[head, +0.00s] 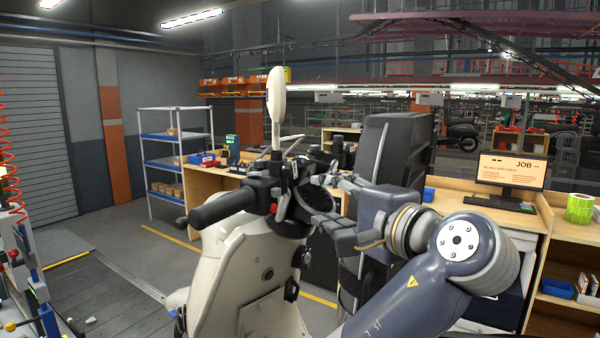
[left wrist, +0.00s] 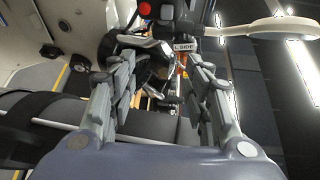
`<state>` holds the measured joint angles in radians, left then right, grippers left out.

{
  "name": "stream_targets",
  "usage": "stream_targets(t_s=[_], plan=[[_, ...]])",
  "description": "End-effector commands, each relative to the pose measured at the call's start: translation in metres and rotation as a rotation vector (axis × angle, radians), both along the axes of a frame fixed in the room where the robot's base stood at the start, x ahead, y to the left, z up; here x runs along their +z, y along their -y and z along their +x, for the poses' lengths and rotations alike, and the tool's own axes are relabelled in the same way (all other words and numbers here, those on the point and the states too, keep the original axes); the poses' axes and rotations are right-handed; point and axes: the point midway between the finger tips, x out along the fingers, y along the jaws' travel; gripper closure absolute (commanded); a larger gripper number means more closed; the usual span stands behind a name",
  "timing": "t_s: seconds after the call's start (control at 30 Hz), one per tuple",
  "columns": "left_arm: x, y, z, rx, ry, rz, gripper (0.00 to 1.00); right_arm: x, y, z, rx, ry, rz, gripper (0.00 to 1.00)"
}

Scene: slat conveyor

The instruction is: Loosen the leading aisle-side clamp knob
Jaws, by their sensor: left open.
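No part can be told for sure as the leading aisle-side clamp knob. A cream scooter (head: 235,265) stands upright in front of me, with a black handlebar grip (head: 222,207) and a white-backed mirror (head: 276,95). My left gripper (head: 322,204) is open at the right side of the handlebar. In the left wrist view, my left gripper (left wrist: 160,62) has its fingers spread, with handlebar parts and a white label (left wrist: 184,46) beyond and between them. Whether the fingers touch anything cannot be told. My right gripper is not in view.
A fixture with a red knob (head: 13,254) is cut off at the left edge. A workbench with a monitor (head: 510,172) stands at the right. A tall dark panel (head: 388,150) rises behind the gripper. A shelf rack (head: 165,165) stands at the back left, with open floor before it.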

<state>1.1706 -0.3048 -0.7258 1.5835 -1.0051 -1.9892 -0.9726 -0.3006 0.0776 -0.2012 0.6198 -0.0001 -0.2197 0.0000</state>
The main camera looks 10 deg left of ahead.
Motion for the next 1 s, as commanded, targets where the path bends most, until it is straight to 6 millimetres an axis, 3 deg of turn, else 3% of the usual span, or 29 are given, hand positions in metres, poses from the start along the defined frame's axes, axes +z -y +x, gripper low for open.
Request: stream_targets(t_s=[0.07,0.2,0.7,1.0], plan=[[0.021,0.004,-0.007,0.02,0.027,0.034,0.55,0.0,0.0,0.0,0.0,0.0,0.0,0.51],[0.033,0.003,-0.01,0.036,0.039,0.056,0.55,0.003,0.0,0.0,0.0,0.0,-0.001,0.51],[0.032,-0.054,0.051,0.035,0.036,0.055,0.55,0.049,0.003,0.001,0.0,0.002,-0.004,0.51],[0.028,-0.068,0.067,0.031,0.038,0.053,0.55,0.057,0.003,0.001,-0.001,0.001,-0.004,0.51]])
